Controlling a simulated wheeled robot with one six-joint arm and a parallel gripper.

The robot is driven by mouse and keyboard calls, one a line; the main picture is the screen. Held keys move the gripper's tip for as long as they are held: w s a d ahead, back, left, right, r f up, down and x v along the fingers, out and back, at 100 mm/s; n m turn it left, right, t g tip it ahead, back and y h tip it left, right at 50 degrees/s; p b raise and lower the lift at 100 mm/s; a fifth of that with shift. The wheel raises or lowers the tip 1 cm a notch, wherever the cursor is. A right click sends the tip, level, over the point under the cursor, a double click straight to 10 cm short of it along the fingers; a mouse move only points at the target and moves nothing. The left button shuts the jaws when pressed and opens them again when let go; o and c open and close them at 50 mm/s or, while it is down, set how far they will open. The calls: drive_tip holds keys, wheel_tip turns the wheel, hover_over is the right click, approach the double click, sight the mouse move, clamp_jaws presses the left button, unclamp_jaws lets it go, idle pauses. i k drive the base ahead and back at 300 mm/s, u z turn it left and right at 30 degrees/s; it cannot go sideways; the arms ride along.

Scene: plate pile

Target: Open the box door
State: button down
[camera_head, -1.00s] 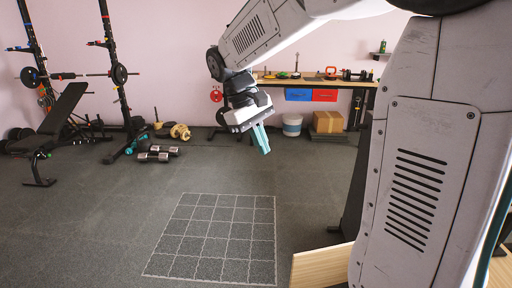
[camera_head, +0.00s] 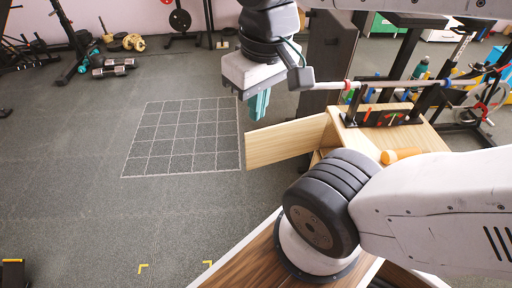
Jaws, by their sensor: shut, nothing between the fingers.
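The box (camera_head: 420,138) is light wood and stands at the right, partly hidden behind my arm. Its door (camera_head: 285,143) is a flat light wood panel that stands out from the box toward the left, so it is swung open. The box opening is mostly hidden. My gripper (camera_head: 258,112) has teal fingers, is shut and empty, and points down near the door's free left end. Its tips show just above the door's top edge; I cannot tell whether they touch it.
A barbell (camera_head: 335,85) crosses behind. A floor grid (camera_head: 185,135) lies on clear floor at the left. Dumbbells (camera_head: 112,68) lie far back.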

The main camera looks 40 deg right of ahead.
sight(267, 146)
drive_tip(key=u, duration=1.5)
drive_tip(key=i, duration=0.75)
drive_tip(key=z, duration=2.75)
